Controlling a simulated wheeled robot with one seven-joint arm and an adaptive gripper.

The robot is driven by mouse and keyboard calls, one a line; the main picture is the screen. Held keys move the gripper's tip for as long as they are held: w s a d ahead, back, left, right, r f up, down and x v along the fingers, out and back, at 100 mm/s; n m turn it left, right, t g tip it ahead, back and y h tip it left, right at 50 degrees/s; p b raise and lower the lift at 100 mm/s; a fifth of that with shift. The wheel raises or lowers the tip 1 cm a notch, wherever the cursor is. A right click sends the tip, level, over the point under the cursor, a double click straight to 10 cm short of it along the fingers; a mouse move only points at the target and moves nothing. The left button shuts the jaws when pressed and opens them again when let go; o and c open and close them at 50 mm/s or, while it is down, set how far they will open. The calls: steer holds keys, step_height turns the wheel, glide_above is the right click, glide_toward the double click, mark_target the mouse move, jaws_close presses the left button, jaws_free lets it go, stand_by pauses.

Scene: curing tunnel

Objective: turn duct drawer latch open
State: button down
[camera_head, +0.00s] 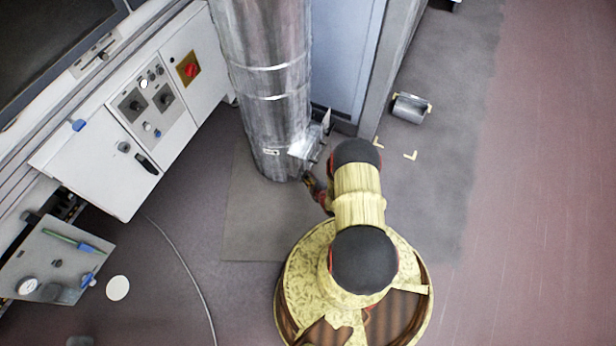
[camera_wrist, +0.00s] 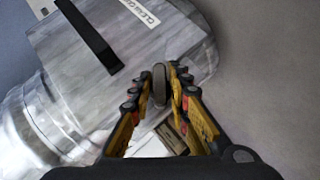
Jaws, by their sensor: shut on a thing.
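A shiny metal duct (camera_head: 268,85) stands upright at the top centre of the head view, with a small metal drawer box (camera_head: 303,148) at its lower right side. In the wrist view the duct's metal face (camera_wrist: 120,65) carries a black bar handle (camera_wrist: 88,36) and a white label (camera_wrist: 140,12), partly cut off. A small dark grey latch knob (camera_wrist: 159,84) sits between my fingertips. My gripper (camera_wrist: 162,80) is shut on this latch. In the head view my gripper (camera_head: 313,187) is beside the duct's lower end, mostly hidden by my arm.
A white control cabinet (camera_head: 150,110) with knobs and a red switch stands left of the duct. A grey panel (camera_head: 50,258) with a green tool is at lower left. A metal cylinder (camera_head: 409,108) lies on the floor to the right. A cable crosses the floor at left.

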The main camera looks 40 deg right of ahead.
steer(key=m+g+y+b, duration=0.2)
steer(key=y, duration=0.1)
steer(key=shift+f+m, duration=0.1)
steer(key=shift+m, duration=0.2)
steer(key=shift+s+m+g+y+b, duration=0.1)
steer(key=shift+m+g+y+b, duration=0.6)
steer(key=shift+y, duration=1.1)
steer(key=shift+m+g, duration=0.3)
steer(key=c, duration=1.9)
jaws_free()
steer(key=shift+o, duration=0.3)
